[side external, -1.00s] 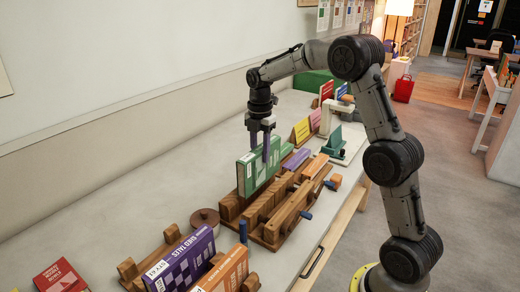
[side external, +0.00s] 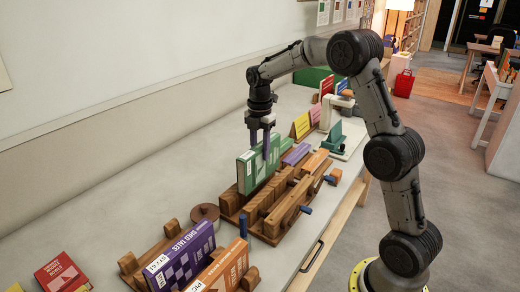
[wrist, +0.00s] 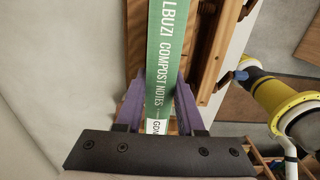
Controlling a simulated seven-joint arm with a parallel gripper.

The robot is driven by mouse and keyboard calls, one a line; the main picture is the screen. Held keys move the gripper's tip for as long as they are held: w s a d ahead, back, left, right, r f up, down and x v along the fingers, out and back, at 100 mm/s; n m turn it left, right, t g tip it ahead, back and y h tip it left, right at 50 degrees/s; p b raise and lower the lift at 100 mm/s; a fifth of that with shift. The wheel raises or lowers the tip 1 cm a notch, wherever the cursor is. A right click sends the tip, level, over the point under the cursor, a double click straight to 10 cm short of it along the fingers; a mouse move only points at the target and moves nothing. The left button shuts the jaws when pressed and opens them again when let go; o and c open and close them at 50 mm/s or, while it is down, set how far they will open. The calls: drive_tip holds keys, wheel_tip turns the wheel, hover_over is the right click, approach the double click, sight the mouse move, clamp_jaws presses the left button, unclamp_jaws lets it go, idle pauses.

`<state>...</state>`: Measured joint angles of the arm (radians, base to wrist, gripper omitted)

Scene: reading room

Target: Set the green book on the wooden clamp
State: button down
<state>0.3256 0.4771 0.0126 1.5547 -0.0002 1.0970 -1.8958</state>
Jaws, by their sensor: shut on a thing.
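The green book (side external: 250,173) stands upright, spine up, at the left side of the wooden clamp (side external: 291,208), which has wooden bars and blue handles. In the side view I cannot tell whether its lower edge rests on the clamp's base. My gripper (side external: 266,150) is above the book, with its purple fingers shut on the book's top. In the wrist view the spine of the green book (wrist: 163,55) runs between the fingers of my gripper (wrist: 158,105). The wooden clamp (wrist: 210,50) shows beside and beneath it. The book's lower part is hidden there.
A purple book (side external: 183,258) and an orange book (side external: 226,268) stand in a nearer wooden rack. A red book (side external: 60,273) lies at left. A round brown wooden piece (side external: 205,213) is close to the clamp. Smaller coloured books and a green-and-white stand (side external: 337,140) are beyond.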

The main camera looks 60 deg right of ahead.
sight(260, 170)
drive_tip(key=shift+f, duration=0.1)
idle(0.3)
drive_tip(key=shift+f, duration=1.35)
drive_tip(key=shift+f, duration=2.25)
idle(1.7)
drive_tip(key=shift+c, duration=2.2)
unclamp_jaws()
drive_tip(key=shift+f, duration=0.1)
drive_tip(key=shift+r, duration=4.55)
drive_tip(key=shift+a, duration=0.1)
